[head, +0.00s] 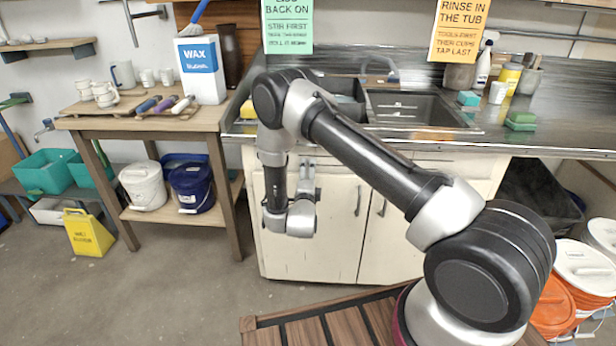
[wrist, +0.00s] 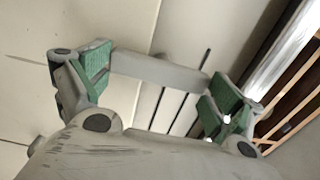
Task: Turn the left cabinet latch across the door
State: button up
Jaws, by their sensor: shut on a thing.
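The white cabinet under the sink has a left door (head: 330,235) and a right door (head: 398,245), both looking closed. My gripper (head: 306,172) is in front of the upper part of the left door. In the wrist view its two green-padded fingers (wrist: 160,78) stand at the two ends of a pale grey bar (wrist: 155,70), which appears to be the left latch. The fingers are shut on this bar. The bar lies tilted in the wrist picture, near the cream door face. In the head view my gripper and arm hide most of the latch, so its exact angle cannot be told.
Dark upright handles (head: 357,200) sit near the seam between the doors. The steel counter (head: 440,135) overhangs the cabinet. A wooden table (head: 150,122) with buckets on its shelf stands to the left. The floor (head: 190,280) before the cabinet's left side is clear.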

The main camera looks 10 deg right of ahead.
jog(key=shift+f, duration=0.1)
jog(key=o, duration=0.7)
jog(key=v, duration=1.2)
